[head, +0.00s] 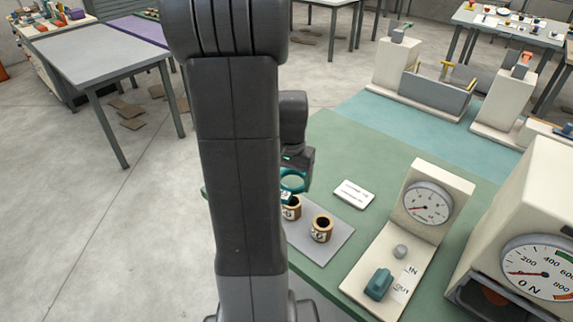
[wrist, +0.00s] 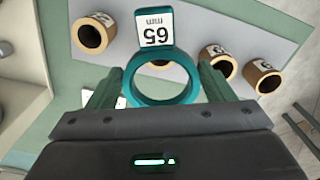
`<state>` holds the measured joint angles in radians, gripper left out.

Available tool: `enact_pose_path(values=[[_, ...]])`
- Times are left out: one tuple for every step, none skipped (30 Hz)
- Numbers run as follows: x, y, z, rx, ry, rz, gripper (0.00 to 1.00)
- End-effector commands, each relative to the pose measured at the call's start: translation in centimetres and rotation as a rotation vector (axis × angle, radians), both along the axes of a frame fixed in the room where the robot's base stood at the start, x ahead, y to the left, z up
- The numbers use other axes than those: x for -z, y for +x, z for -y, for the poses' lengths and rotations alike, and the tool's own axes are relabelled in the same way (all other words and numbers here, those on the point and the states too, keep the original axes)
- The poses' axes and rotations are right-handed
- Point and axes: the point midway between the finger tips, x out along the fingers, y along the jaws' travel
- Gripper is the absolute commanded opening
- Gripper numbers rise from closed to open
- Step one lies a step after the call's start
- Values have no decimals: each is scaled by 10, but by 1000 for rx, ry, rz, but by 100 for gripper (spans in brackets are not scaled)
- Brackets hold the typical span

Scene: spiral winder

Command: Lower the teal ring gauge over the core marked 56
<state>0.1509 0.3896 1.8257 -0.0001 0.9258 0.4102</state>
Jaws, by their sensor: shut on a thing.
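My gripper (wrist: 158,84) is shut on the teal ring gauge (wrist: 133,92), whose white tag appears upside down in the wrist view; its digits look like a 6 and a 5 above or below "mm". In the head view the ring (head: 293,181) hangs just above the cores, around none that I can see. Tan cores with dark bores stand on a grey plate (head: 329,248): one at the front (head: 321,228), one close under the ring (head: 291,208). The wrist view shows one at left (wrist: 94,34) and two at right (wrist: 218,60) (wrist: 262,76); another is partly hidden behind the ring. Their marks are too small to read surely.
A white card (head: 354,194) lies on the green bench beside the plate. A dial stand (head: 429,203) with a teal knob (head: 377,284) and a larger gauge housing (head: 535,268) stand to the right. My arm hides the plate's left side.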

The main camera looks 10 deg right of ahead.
Motion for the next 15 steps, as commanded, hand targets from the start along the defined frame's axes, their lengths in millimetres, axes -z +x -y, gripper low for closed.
enact_pose_path(values=[[2, 0, 0, 1, 0, 0, 47], [3, 0, 0, 1, 0, 0, 47], [4, 0, 0, 0, 0, 0, 47], [5, 0, 0, 0, 0, 0, 47], [7, 0, 0, 0, 0, 0, 47], [9, 0, 0, 0, 0, 0, 47], [11, 0, 0, -1, 0, 0, 47], [12, 0, 0, -1, 0, 0, 47], [15, 0, 0, -1, 0, 0, 47], [17, 0, 0, -1, 0, 0, 47], [19, 0, 0, -1, 0, 0, 47], [22, 0, 0, -1, 0, 0, 47], [24, 0, 0, -1, 0, 0, 47], [27, 0, 0, -1, 0, 0, 47], [29, 0, 0, -2, 0, 0, 47]])
